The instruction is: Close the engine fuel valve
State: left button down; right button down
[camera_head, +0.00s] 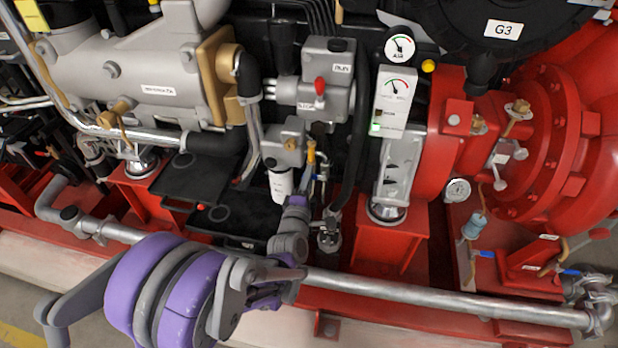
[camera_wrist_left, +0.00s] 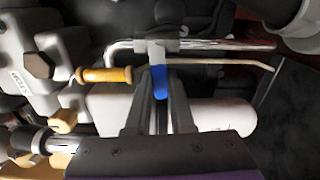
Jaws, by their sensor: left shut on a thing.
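My left gripper (camera_head: 297,205) reaches up from the lower left in the head view to the pipework below the grey engine housing. In the left wrist view its two dark fingers (camera_wrist_left: 160,98) are shut on a small blue valve handle (camera_wrist_left: 160,82). The handle sits below a grey metal fitting on a thin metal pipe. The fingers hide part of the handle. My right gripper is in neither view.
A white cylindrical filter (camera_head: 281,186) hangs close beside the gripper. A yellow-brass piece (camera_head: 311,155) is just above it, also near the fingers in the wrist view (camera_wrist_left: 104,76). A long silver pipe (camera_head: 430,298) crosses the front. A red support (camera_head: 390,240) stands to the right.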

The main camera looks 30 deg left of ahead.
pick_arm(q)
jog(key=shift+r+m, duration=0.15)
jog(key=shift+m, duration=0.55)
jog(key=c, duration=0.8)
grip_release()
jog(key=v, duration=1)
jog(key=shift+s+d+p, duration=0.1)
jog(key=shift+s+p, duration=0.25)
jog(key=shift+s, duration=0.05)
